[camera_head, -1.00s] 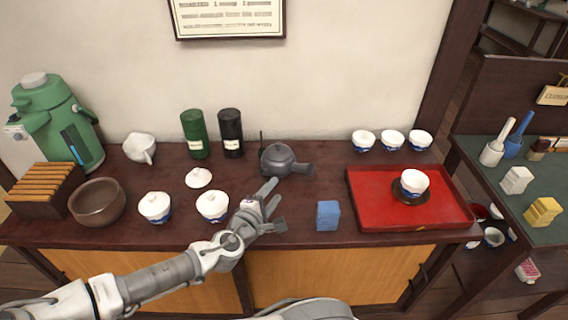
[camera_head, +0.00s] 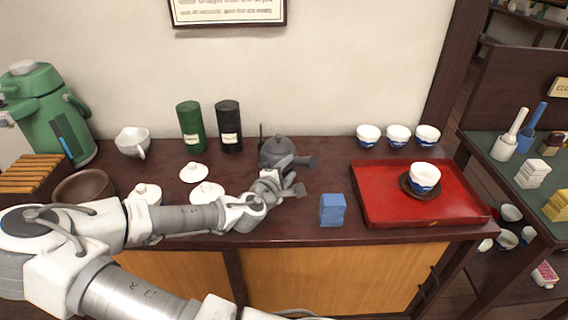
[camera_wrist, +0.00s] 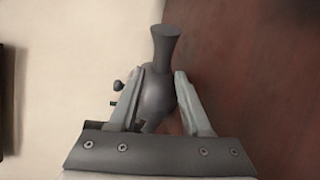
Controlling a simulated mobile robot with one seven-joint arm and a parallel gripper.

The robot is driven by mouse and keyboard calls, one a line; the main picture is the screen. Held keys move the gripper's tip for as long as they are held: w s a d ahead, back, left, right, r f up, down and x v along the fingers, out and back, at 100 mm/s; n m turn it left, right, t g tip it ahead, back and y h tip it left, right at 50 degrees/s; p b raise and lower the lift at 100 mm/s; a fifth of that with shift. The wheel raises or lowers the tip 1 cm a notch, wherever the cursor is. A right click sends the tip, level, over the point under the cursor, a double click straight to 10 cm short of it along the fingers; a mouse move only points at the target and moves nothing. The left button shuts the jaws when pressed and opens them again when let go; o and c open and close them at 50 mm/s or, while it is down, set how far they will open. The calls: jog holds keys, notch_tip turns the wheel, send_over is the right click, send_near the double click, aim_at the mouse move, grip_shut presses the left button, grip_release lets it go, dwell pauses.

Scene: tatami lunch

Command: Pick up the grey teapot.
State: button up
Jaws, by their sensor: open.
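The grey teapot (camera_head: 279,150) stands on the dark wooden counter near the wall, its side handle pointing right. My gripper (camera_head: 284,184) is just in front of it in the head view and hides its lower front part. In the wrist view the gripper (camera_wrist: 160,88) is open, with the teapot's round body (camera_wrist: 157,98) between and beyond its two fingers. The flared handle (camera_wrist: 166,42) sticks out past the fingertips. I cannot tell whether the fingers touch the teapot.
A green canister (camera_head: 191,127) and a black canister (camera_head: 229,127) stand left of the teapot. A blue block (camera_head: 332,210) lies right of my gripper. A red tray (camera_head: 376,206) holds a cup on a saucer. The wall (camera_head: 330,80) is close behind.

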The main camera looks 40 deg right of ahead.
aim_at(296, 163)
jog(key=shift+x, duration=1.05)
jog(key=b+x, duration=0.1)
jog(key=x, duration=0.1)
jog(key=b+x, duration=0.1)
jog(key=shift+d+f, duration=0.3)
jog(key=shift+f, duration=0.05)
jog(key=shift+w+d+f+b, duration=0.1)
jog(key=shift+w+d+b, duration=0.25)
jog(key=shift+d, duration=0.3)
grip_shut()
